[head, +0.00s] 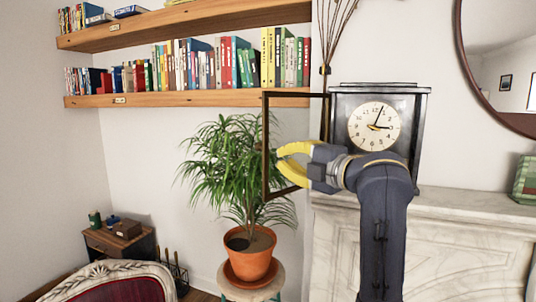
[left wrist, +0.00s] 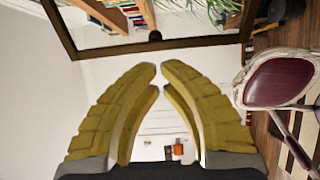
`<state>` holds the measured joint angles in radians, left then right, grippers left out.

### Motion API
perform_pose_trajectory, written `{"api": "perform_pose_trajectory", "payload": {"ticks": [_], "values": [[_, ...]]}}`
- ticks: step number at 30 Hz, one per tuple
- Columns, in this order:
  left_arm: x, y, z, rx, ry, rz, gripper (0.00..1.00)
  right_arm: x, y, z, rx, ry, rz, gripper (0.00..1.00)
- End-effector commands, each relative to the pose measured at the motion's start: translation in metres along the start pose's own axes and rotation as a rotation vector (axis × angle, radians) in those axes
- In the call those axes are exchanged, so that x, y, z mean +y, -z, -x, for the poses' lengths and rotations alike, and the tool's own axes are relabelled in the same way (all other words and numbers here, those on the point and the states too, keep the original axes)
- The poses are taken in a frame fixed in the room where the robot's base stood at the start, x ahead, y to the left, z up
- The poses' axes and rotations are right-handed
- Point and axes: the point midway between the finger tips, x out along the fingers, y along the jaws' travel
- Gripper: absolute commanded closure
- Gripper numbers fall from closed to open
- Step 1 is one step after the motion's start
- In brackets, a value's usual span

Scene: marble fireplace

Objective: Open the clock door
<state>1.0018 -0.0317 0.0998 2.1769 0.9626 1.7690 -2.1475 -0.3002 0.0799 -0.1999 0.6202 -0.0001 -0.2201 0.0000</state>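The clock (head: 375,126) stands on the mantel in the head view, with a round cream dial in a dark case. Its glazed door, a thin dark frame (head: 266,120), stands swung out to the left of the case. The door frame also crosses the top of the left wrist view (left wrist: 205,41), with a small dark knob (left wrist: 155,37) on its bar. My left gripper (head: 278,158) is in front of the door's lower half, its yellow fingers pointing left. The fingertips (left wrist: 160,68) have a narrow gap with nothing between them. I cannot tell whether they touch the frame. My right gripper is not in view.
A potted plant (head: 252,262) on a stool stands left of the marble fireplace (head: 465,240), its leaves behind the door. Wooden shelves (head: 200,98) with books hang on the wall. A round mirror (head: 466,60) hangs at right. A chair (head: 115,290) is at lower left.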

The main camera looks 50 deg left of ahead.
Motion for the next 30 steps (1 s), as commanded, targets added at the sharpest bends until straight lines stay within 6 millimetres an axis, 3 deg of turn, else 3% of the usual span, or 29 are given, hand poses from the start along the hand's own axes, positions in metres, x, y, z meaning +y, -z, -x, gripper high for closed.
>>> {"api": "perform_pose_trajectory", "payload": {"ticks": [6,15,30], "values": [[0.0,0.001,-0.033,0.003,-0.001,0.0,1.0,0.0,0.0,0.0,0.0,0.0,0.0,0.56],[0.0,0.0,-0.06,0.001,-0.002,0.001,1.0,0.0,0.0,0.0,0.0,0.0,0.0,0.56],[0.0,0.0,-0.068,0.0,0.0,0.001,1.0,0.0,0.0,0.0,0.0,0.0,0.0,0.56]]}}
